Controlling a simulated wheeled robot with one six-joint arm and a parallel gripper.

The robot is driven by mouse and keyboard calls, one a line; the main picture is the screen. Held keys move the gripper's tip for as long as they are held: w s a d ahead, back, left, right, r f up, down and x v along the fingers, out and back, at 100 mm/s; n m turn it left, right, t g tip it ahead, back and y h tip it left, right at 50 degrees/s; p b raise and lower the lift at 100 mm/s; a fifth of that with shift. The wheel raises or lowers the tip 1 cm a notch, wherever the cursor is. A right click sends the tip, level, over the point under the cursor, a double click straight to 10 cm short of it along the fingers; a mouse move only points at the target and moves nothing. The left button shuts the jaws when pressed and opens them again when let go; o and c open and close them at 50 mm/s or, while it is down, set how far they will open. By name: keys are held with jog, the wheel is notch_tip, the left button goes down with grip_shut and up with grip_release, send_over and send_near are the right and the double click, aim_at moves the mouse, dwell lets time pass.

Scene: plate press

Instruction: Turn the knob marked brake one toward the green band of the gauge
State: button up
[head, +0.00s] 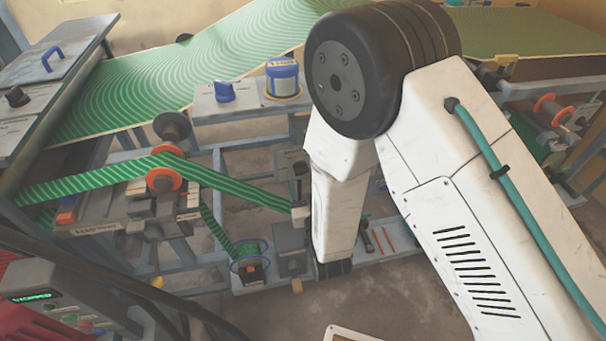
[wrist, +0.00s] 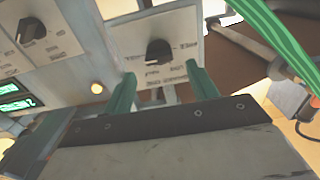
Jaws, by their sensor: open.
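In the wrist view, a black knob (wrist: 158,52) with a pale pointer mark sits on a light grey panel (wrist: 190,22). Small lettering surrounds it, too blurred to read, so I cannot tell if it says brake one. My gripper (wrist: 161,72) is open and empty. Its two green fingers stand apart, and the knob shows in the gap, just past the fingertips; I see no contact. A second black knob (wrist: 31,30) is on a panel at the left. I cannot make out a gauge with a green band. My arm hides the gripper in the head view.
Lit green displays (wrist: 15,88) and a pale round button (wrist: 97,88) are left of my fingers. A green striped web (wrist: 275,35) runs at upper right. In the head view, a blue knob (head: 225,92) and an orange-flanged roller (head: 163,180) stand left of my arm.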

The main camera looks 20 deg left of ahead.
aim_at(302, 173)
jog(key=shift+x, duration=2.2)
jog(key=c, duration=1)
